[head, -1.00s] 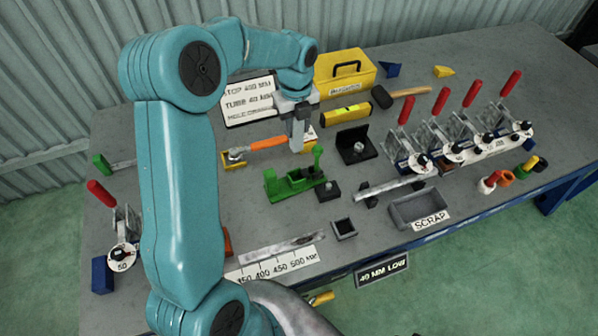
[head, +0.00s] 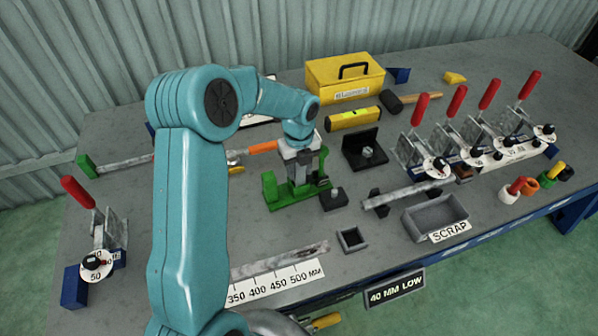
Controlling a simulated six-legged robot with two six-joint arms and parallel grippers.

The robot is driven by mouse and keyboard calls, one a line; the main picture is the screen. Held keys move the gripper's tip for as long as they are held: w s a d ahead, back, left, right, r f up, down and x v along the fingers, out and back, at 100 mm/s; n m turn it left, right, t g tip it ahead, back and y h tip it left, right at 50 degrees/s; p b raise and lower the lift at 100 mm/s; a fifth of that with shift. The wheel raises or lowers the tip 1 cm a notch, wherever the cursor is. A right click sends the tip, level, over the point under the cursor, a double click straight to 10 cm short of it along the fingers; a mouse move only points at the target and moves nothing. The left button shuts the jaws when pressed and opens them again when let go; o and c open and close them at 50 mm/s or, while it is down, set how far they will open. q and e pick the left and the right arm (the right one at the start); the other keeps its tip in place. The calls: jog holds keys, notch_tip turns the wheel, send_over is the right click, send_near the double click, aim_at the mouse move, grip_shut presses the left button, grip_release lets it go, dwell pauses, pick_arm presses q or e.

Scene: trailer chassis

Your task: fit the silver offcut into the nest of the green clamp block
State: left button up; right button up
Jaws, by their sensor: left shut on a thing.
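The green clamp block (head: 284,205) stands on the grey bench, with upright green parts at its left and right ends. My left gripper (head: 298,181) comes down over the middle of the block, between these uprights. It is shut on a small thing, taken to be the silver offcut. The fingers and the block hide nearly all of it, so I cannot tell whether it touches the nest. The nest itself is also hidden behind the fingers. My right gripper is not in view.
A dark block with a knob (head: 333,198) stands close to the right of the clamp block. A small square frame (head: 352,239), a silver bar (head: 408,194) and the scrap tray (head: 437,222) lie further right. Red-handled clamps (head: 457,103) line the right side. Bench left of the block is partly hidden by my arm.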

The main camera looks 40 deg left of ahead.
pick_arm(q)
jog(key=shift+s+r, duration=0.1)
jog(key=shift+s, duration=0.05)
jog(key=o, duration=1.1)
jog(key=shift+f, duration=0.2)
jog(key=shift+r, duration=0.1)
notch_tip(320, 180, up, 12)
jog(key=p, duration=0.9)
jog(key=shift+r, duration=0.25)
jog(key=shift+f, duration=0.1)
